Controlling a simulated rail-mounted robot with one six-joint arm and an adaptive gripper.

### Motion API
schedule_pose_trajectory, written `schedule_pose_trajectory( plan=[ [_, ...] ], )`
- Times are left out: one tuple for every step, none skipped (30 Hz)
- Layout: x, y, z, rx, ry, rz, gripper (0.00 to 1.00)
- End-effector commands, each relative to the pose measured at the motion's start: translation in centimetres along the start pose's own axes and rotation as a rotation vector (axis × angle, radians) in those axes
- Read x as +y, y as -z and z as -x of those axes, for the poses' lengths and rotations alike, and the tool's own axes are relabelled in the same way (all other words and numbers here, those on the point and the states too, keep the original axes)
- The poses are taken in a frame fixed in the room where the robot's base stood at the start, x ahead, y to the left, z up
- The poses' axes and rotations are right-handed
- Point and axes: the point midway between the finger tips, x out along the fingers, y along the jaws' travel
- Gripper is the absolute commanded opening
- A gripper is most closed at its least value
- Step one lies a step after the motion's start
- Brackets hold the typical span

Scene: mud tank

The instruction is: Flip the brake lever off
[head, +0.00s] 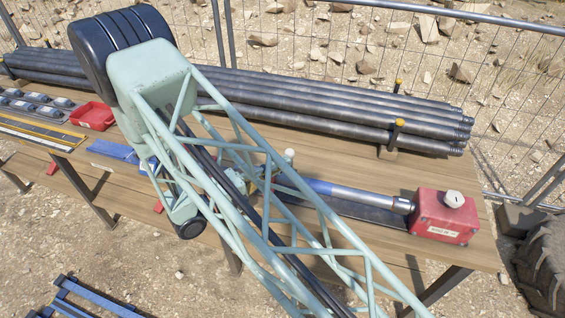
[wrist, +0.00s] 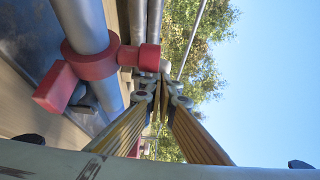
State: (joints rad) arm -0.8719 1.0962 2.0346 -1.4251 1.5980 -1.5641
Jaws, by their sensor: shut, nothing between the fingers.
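In the wrist view a red collar (wrist: 85,45) wraps a grey cylinder (wrist: 82,18), and a red arm (wrist: 150,57) sticks out from it toward a pale knob (wrist: 166,66). This looks like the brake lever; whether it is on or off I cannot tell. My gripper (wrist: 163,88) is shut and empty, its yellow-striped fingers meeting just beside the pale knob; contact is unclear. In the head view a cream knob (head: 289,154) stands at the left end of the blue-grey cylinder (head: 345,190). My arm largely hides the gripper and lever base there.
A red box (head: 446,215) with a white cap sits at the cylinder's right end on the wooden table (head: 380,245). Long grey pipes (head: 330,110) lie along the back edge before a wire fence. A red tray (head: 92,115) stands at the left.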

Motion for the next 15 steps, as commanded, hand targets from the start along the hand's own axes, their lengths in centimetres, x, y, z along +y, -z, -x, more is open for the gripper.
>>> schedule_pose_trajectory(
  plan=[
    [0.0,0.1,0.1,0.000,0.000,0.001,0.00],
    [0.0,0.2,0.2,0.000,0.000,0.001,0.00],
    [0.0,0.4,0.4,0.000,0.000,0.001,0.00],
    [0.0,0.6,0.5,0.001,0.000,0.002,0.00],
    [0.0,0.7,0.7,0.001,0.000,0.002,0.00],
    [0.0,1.0,0.9,0.002,0.000,0.002,0.00],
    [-0.1,1.2,1.0,0.003,0.000,0.002,0.00],
    [0.0,1.5,1.2,0.004,0.000,0.002,0.00],
    [0.0,1.8,1.5,0.005,0.000,0.002,0.00],
    [0.0,2.1,1.7,0.006,0.000,0.002,0.00],
    [0.0,2.4,1.9,0.007,0.001,0.003,0.00],
    [0.0,2.8,2.2,0.009,0.001,0.003,0.00],
    [0.0,2.7,2.6,0.009,0.001,0.001,0.00],
    [0.1,2.7,2.9,0.009,0.000,0.000,0.00],
    [0.1,2.6,3.4,0.008,0.000,0.000,0.00]
  ],
)
